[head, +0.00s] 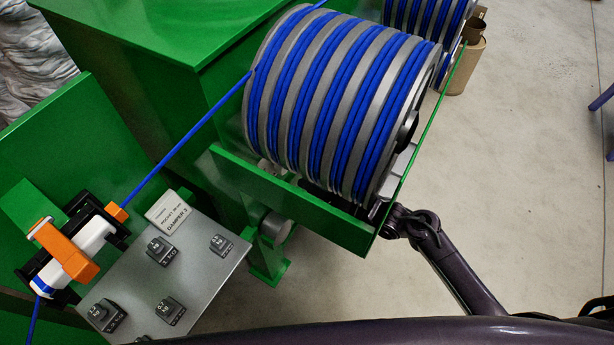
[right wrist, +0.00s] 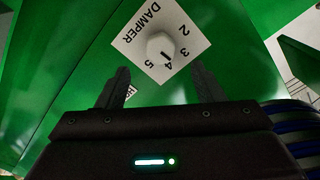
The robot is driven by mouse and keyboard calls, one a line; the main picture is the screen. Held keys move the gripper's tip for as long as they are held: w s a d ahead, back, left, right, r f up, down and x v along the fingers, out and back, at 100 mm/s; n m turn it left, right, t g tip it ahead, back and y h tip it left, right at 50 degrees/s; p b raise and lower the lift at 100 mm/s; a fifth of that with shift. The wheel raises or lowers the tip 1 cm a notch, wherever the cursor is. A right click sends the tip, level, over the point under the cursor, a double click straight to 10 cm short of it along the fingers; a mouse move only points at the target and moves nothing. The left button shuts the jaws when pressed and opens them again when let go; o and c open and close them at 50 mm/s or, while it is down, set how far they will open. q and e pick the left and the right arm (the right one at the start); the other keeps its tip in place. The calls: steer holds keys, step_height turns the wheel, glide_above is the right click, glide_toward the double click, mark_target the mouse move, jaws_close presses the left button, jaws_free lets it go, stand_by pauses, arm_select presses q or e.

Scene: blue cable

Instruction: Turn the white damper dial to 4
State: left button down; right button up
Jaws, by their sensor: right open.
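The white damper dial (right wrist: 160,48) sits on a white label plate (right wrist: 132,40) marked DAMPER with the numbers 2, 3, 4 and 5, on a green panel. A dark mark on the dial points toward the lower right, near the 4; I cannot tell if it is exactly on it. My right gripper (right wrist: 161,88) is open and empty. Its fingers are spread on either side below the dial, apart from it. In the head view the right arm reaches up to the reel frame, where the gripper is mostly hidden, and the dial is not seen. My left gripper is not in view.
A large reel of blue cable (head: 335,95) stands in a green frame (head: 290,205). A blue cable runs to an orange and white device (head: 75,245). A grey panel (head: 200,275) carries several dark knobs, with a small DAMPER sign (head: 170,212). The floor at right is mostly clear.

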stand_by(0.5)
steer(key=s+d+f+m+g+h+p, duration=0.1)
steer(key=s+d+f+h, duration=0.2)
steer(key=f, duration=0.5)
steer(key=s+d+f+h, duration=0.3)
steer(key=f, duration=0.6)
steer(key=s+d+f+m+g+h+p, duration=0.1)
steer(key=s+d+f+h, duration=0.2)
steer(key=f, duration=0.5)
steer(key=s+d+f+g+h, duration=0.1)
steer(key=s+f, duration=0.4)
steer(key=s, duration=0.5)
steer(key=s+d+f+n+g+h, duration=0.1)
steer(key=s+d+f+g, duration=0.3)
steer(key=s, duration=0.6)
steer(key=s+d+f+g+h, duration=0.2)
steer(key=s+f, duration=0.3)
steer(key=s, duration=0.5)
steer(key=shift+s+d+f+n+g+h+p, duration=0.15)
steer(key=shift+d+f+n+g+h+p, duration=0.2)
steer(key=shift+h, duration=0.25)
